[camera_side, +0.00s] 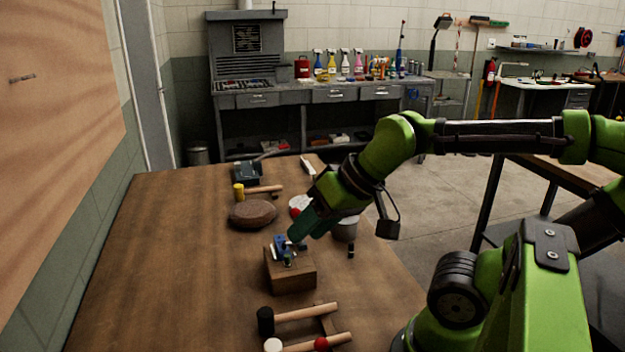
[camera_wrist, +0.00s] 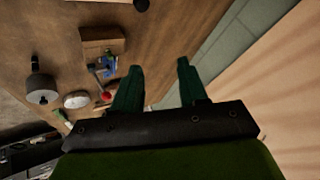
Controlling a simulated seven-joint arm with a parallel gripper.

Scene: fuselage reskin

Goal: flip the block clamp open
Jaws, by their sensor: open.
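The wooden block (camera_side: 290,275) stands on the table, with the blue and metal clamp (camera_side: 284,247) mounted on its top. My gripper (camera_side: 296,236) is at the clamp in the side view, its green fingers pointing down and left and partly overlapping the clamp; contact cannot be told. In the wrist view, my gripper (camera_wrist: 160,68) is open, with an empty gap between its fingers. There the block (camera_wrist: 103,36) and the clamp (camera_wrist: 109,66) lie to the left of the fingers, outside the gap. A red tip (camera_wrist: 105,96), seemingly of the clamp's handle, shows close to the left finger.
On the wooden table (camera_side: 170,260), a brown round pad (camera_side: 253,214) and a yellow-headed mallet (camera_side: 239,191) lie behind the block. A black-headed mallet (camera_side: 266,321) and other hammers lie in front. A grey container (camera_side: 346,229) stands to the right. The table's left part is clear.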

